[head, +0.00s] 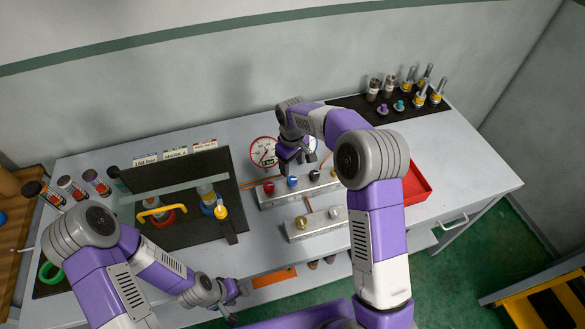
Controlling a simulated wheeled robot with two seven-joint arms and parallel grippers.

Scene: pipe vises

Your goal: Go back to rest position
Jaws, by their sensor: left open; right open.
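My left gripper (232,302) is open and empty in the head view. It hangs low in front of the table's near edge, below the black panel. My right gripper (297,163) is open over the middle of the table. I cannot tell whether the fingertips touch anything. My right forearm hides part of the table around the block.
A black test stand (170,170) with a yellow handle (150,211) stands left. A second metal block (299,230) sits in front. A red tray (418,187) is right. A black mat (355,103) holds several fittings at back right. A gauge (262,151) stands behind.

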